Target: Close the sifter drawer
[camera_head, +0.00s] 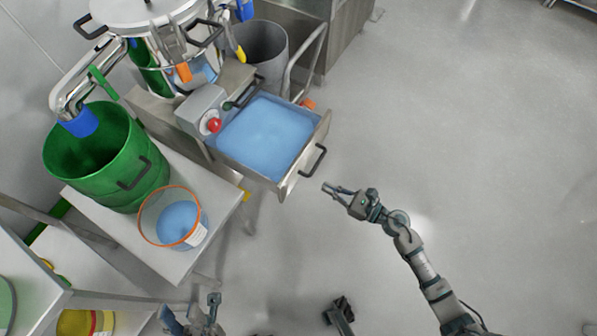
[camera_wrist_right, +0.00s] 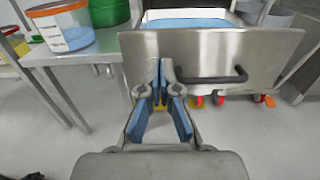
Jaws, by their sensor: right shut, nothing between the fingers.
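The sifter drawer (camera_head: 307,148) stands pulled out from the sifter, with blue powder (camera_head: 265,135) inside. Its steel front panel (camera_wrist_right: 215,50) fills the upper middle of the right wrist view. The black bar handle (camera_head: 314,160) is on that front; in the wrist view the handle (camera_wrist_right: 213,78) lies right of the fingers. My right gripper (camera_head: 328,188) is shut and empty, just outside the drawer front and near the handle; its fingertips (camera_wrist_right: 160,68) point at the panel's left part. I cannot tell whether they touch it. My left gripper (camera_head: 205,303) is low at the left, partly cut off by the frame edge.
A steel table (camera_head: 165,262) left of the drawer holds a green drum (camera_head: 100,160) and a clear orange-rimmed tub (camera_head: 150,225) with blue powder. A red stop button (camera_head: 213,125) sits beside the drawer. A grey bin (camera_head: 265,45) stands behind. The floor at right is clear.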

